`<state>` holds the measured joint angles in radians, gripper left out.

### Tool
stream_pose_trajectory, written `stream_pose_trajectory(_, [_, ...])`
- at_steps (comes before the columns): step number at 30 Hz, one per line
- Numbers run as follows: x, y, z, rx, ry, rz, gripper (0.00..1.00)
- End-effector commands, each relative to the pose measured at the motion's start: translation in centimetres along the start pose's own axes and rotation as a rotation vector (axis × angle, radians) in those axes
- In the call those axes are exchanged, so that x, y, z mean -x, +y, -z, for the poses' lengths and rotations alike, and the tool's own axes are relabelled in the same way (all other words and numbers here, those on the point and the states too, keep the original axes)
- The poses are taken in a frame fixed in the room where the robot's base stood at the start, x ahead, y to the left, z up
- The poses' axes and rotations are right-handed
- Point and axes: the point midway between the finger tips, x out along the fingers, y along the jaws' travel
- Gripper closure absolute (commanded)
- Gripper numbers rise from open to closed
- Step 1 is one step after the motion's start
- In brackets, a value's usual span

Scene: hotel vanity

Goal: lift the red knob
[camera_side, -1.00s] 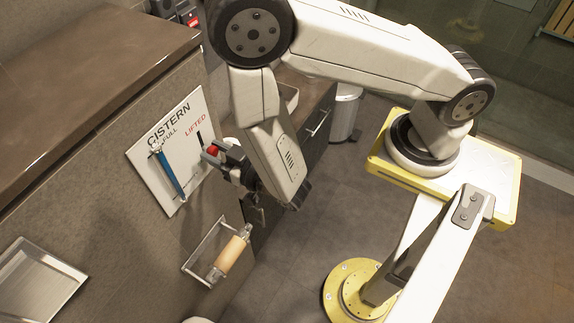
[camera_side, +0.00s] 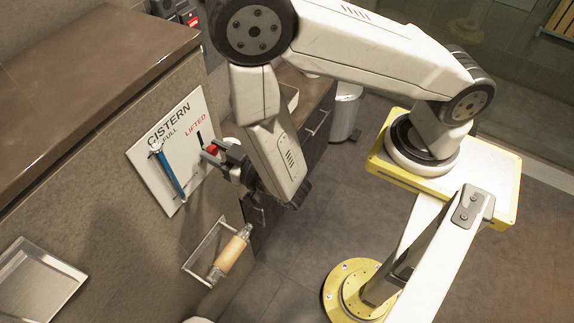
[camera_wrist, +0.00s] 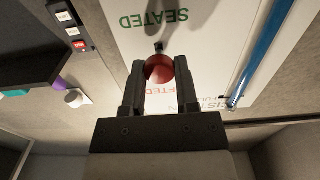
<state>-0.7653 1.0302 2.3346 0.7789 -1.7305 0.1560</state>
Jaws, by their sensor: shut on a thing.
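The red knob (camera_wrist: 159,69) sits between the two fingers of my gripper (camera_wrist: 160,75) in the wrist view, in front of the white cistern panel (camera_wrist: 205,45). My gripper is shut on it. In the side view the red knob (camera_side: 211,150) shows at the fingertips of my gripper (camera_side: 210,154), close to the panel (camera_side: 186,130). A dark slot runs in the panel just above the knob, beside the red word LIFTED. The green word SEATED shows behind the knob in the wrist view.
A blue tube (camera_side: 168,172) is mounted on the left part of the panel. A paper roll holder (camera_side: 231,252) juts from the wall below my gripper. A brown counter (camera_side: 85,70) is at the upper left. A metal tray (camera_side: 38,283) is at the lower left.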

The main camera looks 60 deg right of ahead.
Motion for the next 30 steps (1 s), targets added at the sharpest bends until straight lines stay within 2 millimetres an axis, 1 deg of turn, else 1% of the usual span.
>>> stream_pose_trajectory(13, [0.0, 0.0, 3.7, 0.0, 0.0, -0.001, 1.0])
stream_pose_trajectory(18, [0.0, 0.0, 4.2, 0.0, 0.002, -0.001, 1.0])
stream_pose_trajectory(25, [-0.1, 0.0, 4.4, -0.002, 0.009, -0.001, 1.0])
stream_pose_trajectory(26, [-0.1, 0.0, 4.4, -0.002, 0.01, -0.002, 0.59])
stream_pose_trajectory(27, [-0.1, 0.0, 4.4, -0.002, 0.009, -0.002, 0.46])
stream_pose_trajectory(29, [-0.1, 0.0, 4.3, -0.002, 0.008, -0.001, 0.27])
stream_pose_trajectory(30, [-0.1, 0.0, 4.3, -0.002, 0.007, -0.001, 0.27])
